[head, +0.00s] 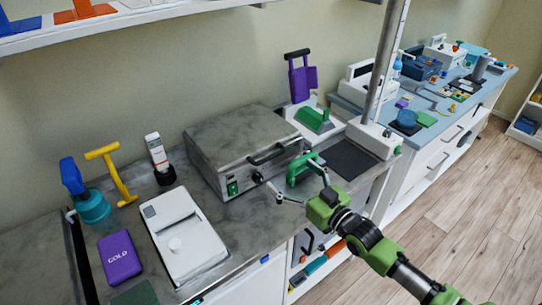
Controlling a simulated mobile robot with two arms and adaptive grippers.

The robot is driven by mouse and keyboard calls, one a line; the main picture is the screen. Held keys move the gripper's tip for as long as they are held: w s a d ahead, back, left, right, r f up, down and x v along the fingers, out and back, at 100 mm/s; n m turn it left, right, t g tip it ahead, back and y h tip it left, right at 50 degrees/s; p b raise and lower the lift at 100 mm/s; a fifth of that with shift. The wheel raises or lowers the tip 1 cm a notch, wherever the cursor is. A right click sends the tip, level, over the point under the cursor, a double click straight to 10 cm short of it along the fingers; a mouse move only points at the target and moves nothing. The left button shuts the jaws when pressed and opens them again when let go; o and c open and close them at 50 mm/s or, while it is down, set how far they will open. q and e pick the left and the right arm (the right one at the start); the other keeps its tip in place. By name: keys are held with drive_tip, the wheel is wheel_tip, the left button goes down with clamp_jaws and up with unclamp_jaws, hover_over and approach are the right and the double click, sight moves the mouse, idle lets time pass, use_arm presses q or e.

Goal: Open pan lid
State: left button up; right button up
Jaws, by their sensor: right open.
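The pan appears to be the grey metal box (218,160) on the counter, with a flat grey lid (240,128) that lies shut. A dark bar handle (275,154) sits on its front, and a green switch and a dark knob are on the lower front. My right gripper (291,174) is open and empty, in front of the box's right front side, a little below the handle. Its fingers are apart, and I see no contact with the handle. My left gripper is not in view.
A green handled object (301,169) stands close behind my right gripper's fingers. A white device with a round knob (184,238) lies left of the box, near a purple cold pack (119,257). A white stand with a metal pole (374,138) is at the right.

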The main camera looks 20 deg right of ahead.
sight(271, 157)
drive_tip(key=p+x, duration=0.1)
drive_tip(key=x, duration=0.8)
drive_tip(key=shift+w+a, duration=0.15)
drive_tip(key=shift+w, duration=0.1)
